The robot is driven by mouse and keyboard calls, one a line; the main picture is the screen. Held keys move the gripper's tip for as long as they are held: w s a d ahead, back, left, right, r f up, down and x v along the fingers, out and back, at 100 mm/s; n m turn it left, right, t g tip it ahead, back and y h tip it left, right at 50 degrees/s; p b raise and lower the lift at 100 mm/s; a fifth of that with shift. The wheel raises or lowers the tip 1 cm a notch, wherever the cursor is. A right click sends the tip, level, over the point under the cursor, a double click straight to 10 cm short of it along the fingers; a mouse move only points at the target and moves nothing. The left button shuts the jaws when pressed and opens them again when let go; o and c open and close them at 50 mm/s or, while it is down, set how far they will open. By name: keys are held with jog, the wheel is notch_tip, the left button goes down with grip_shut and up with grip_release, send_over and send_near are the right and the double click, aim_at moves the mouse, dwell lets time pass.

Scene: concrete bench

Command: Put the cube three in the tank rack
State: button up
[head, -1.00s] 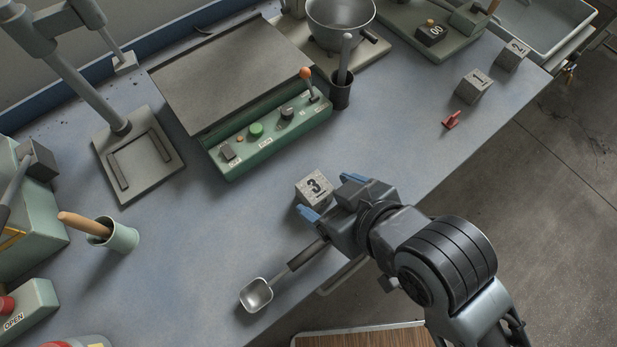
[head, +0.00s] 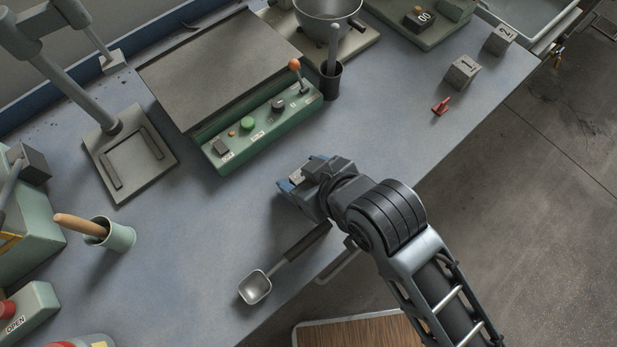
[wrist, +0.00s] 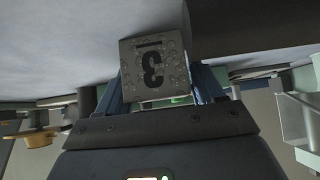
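Cube three, a speckled grey block with a dark 3, fills the middle of the wrist view (wrist: 154,66) between the two blue fingers of my gripper (wrist: 158,88). In the head view my gripper (head: 302,173) is over the bench in front of the green control box, and only a small pale part of the cube (head: 296,177) shows between the fingers. The gripper is shut on the cube. How far the cube is above the bench is hard to tell. A pale basin (head: 540,22) stands at the far top right; I cannot make out a rack in it.
A metal scoop (head: 256,287) lies just below my gripper. Cubes one (head: 462,72) and two (head: 499,40) and a red clip (head: 440,106) stand at right. The green control box (head: 262,128) is behind the gripper. The bench right of the gripper is mostly clear.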

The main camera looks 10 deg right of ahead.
jog(key=c, duration=0.9)
jog(key=shift+c, duration=0.8)
jog(key=shift+r, duration=0.15)
